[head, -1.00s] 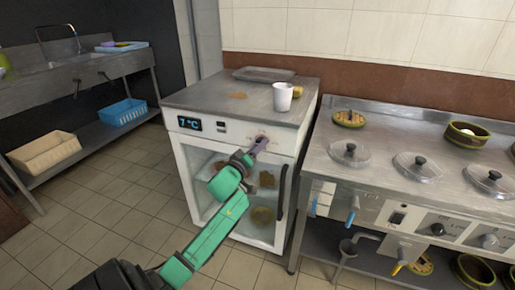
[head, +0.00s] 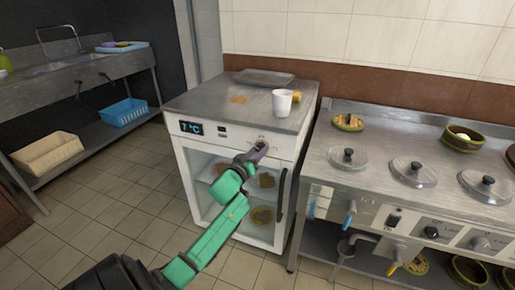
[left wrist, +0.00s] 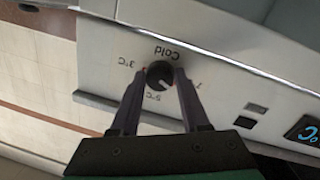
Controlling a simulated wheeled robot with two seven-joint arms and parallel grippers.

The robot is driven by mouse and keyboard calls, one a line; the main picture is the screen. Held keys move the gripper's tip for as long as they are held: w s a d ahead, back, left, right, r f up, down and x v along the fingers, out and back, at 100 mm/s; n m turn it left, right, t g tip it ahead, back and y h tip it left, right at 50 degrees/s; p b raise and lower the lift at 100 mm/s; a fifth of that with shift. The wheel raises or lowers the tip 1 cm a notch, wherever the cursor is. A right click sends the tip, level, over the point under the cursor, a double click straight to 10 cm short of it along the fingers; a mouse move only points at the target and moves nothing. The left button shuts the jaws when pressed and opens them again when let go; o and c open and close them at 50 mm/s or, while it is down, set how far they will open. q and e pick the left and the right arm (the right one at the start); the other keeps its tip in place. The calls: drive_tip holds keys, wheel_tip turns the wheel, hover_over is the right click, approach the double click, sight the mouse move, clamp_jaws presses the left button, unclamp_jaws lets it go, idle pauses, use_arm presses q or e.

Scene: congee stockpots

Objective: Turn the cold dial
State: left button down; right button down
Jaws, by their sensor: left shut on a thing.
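The cold dial (left wrist: 159,74) is a small black round knob with a pale pointer line on the fridge's white front panel. In the left wrist view it appears upside down, with "Cold", "3°C" and "5°C" printed around it. My left gripper (left wrist: 159,80) is shut on the dial, one finger on each side. In the head view my left gripper (head: 259,148) reaches the panel's right part and hides most of the dial. The fridge (head: 225,160) has a blue-lit display (head: 190,128) that reads 7 °C. My right gripper is not in view.
A white cup (head: 282,102) and a grey tray (head: 264,78) stand on the fridge top. The fridge's glass door has a dark handle (head: 281,196). A steel counter (head: 385,180) with glass lids (head: 413,172) is close on the right. Open tiled floor lies in front.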

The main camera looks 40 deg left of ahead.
use_arm(q)
drive_tip(key=m+p, duration=0.1)
drive_tip(key=m, duration=0.1)
drive_tip(key=shift+r+m, duration=0.1)
drive_tip(key=shift+m, duration=0.3)
drive_tip(key=m+p, duration=0.1)
drive_tip(key=m, duration=0.2)
drive_tip(key=shift+g, duration=0.4)
drive_tip(key=m+y+p, duration=0.1)
drive_tip(key=m, duration=0.1)
drive_tip(key=shift+m, duration=0.3)
drive_tip(key=m, duration=0.3)
drive_tip(key=shift+g, duration=0.3)
drive_tip(key=m+y+b, duration=0.1)
drive_tip(key=m, duration=0.3)
drive_tip(key=shift+d, duration=0.1)
drive_tip(key=m+y+b, duration=0.1)
drive_tip(key=m, duration=0.3)
drive_tip(key=shift+m, duration=0.3)
drive_tip(key=m+b, duration=0.2)
drive_tip(key=m, duration=0.3)
drive_tip(key=shift+d+m+y, duration=0.1)
drive_tip(key=shift+m+y, duration=0.3)
drive_tip(key=shift+m, duration=1.5)
